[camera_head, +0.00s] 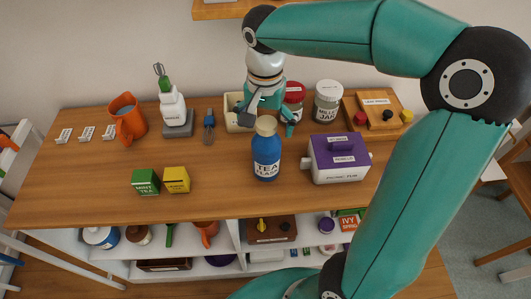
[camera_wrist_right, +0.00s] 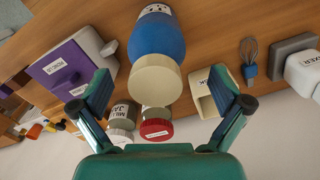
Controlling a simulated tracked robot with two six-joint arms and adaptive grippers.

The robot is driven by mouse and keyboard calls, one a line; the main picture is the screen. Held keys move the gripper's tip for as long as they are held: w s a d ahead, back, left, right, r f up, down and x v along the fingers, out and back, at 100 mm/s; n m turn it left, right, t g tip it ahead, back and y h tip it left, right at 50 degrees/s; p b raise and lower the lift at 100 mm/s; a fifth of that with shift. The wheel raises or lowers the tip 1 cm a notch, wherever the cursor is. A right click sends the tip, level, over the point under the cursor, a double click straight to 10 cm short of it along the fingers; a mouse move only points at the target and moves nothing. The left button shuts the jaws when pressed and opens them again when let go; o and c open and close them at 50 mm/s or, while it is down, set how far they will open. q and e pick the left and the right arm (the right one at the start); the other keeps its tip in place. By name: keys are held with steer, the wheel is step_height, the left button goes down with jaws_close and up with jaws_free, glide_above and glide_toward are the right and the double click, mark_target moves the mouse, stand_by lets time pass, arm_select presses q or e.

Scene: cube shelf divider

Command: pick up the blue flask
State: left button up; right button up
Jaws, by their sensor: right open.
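The blue flask (camera_head: 266,162) stands upright on the wooden shelf top, with a cream cap and a white label. My right gripper (camera_head: 268,108) is behind and above it, its fingers partly hidden by the flask's cap. In the right wrist view the flask (camera_wrist_right: 157,42) lies ahead between the two spread fingers of the right gripper (camera_wrist_right: 160,102), cap toward me. The fingers are open and I see no contact with it. My left gripper is not in view.
A purple tub (camera_head: 338,160) stands right of the flask. Red-lidded (camera_head: 294,92) and white-lidded (camera_head: 328,100) jars and a cream box (camera_head: 234,122) stand behind. Green (camera_head: 146,182) and yellow (camera_head: 177,180) tea boxes sit left. The front strip before the flask is clear.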

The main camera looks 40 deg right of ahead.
mark_target(266, 150)
steer(key=f, duration=0.3)
steer(key=shift+s+f, duration=0.3)
steer(key=shift+w+f, duration=0.1)
steer(key=shift+f, duration=0.2)
steer(key=shift+r, duration=0.1)
steer(key=c, duration=1.8)
steer(key=shift+c, duration=0.2)
